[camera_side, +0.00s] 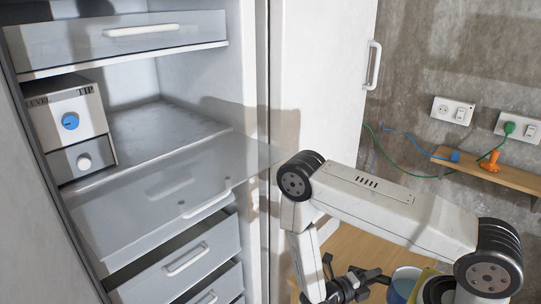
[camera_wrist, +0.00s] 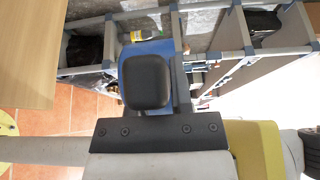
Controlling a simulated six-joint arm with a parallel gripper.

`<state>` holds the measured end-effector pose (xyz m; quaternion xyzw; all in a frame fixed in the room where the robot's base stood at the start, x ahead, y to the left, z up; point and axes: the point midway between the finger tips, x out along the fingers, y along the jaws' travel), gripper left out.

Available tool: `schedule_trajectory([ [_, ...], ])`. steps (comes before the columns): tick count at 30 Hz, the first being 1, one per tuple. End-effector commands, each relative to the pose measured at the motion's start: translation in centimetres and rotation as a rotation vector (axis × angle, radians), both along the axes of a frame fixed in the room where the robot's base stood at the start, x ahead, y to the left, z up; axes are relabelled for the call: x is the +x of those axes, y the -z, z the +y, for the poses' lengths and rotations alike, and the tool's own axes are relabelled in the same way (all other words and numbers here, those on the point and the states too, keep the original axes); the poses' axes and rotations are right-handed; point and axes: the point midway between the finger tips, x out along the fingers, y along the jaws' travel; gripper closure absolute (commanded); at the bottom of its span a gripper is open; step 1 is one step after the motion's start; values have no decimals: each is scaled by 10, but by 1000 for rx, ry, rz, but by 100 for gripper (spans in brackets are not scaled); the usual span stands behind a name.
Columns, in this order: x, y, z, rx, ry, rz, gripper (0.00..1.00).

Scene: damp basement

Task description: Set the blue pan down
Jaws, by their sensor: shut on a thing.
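The blue pan (camera_side: 402,287) is at the bottom of the side view, with its pale inside showing and its lower part cut off by the frame. My gripper (camera_side: 362,282) is just left of it, black and partly cut off by the bottom edge. In the wrist view a blue surface (camera_wrist: 174,66), which looks like the pan, shows behind a dark rounded pad of my gripper (camera_wrist: 147,82). My gripper is shut on the blue pan. The exact contact is hidden, and I cannot tell whether the pan touches anything below it.
A wooden surface (camera_side: 350,247) lies below my arm. A white cabinet with open drawers (camera_side: 185,262) and a box with a blue knob (camera_side: 72,122) stands at left. A wall shelf (camera_side: 515,178) holds an orange object (camera_side: 490,162). Shelving (camera_wrist: 235,45) shows in the wrist view.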

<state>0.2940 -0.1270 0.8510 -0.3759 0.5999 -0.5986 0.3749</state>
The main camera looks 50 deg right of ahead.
Motion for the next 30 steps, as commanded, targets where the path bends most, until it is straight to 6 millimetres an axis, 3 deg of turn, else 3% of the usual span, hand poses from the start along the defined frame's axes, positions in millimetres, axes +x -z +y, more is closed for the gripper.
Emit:
schedule_trajectory([
  [9,36,24,-6,-3,-320,6,100],
  [15,50,35,-4,-4,-442,4,100],
  [30,63,42,-5,-3,-483,0,100],
])
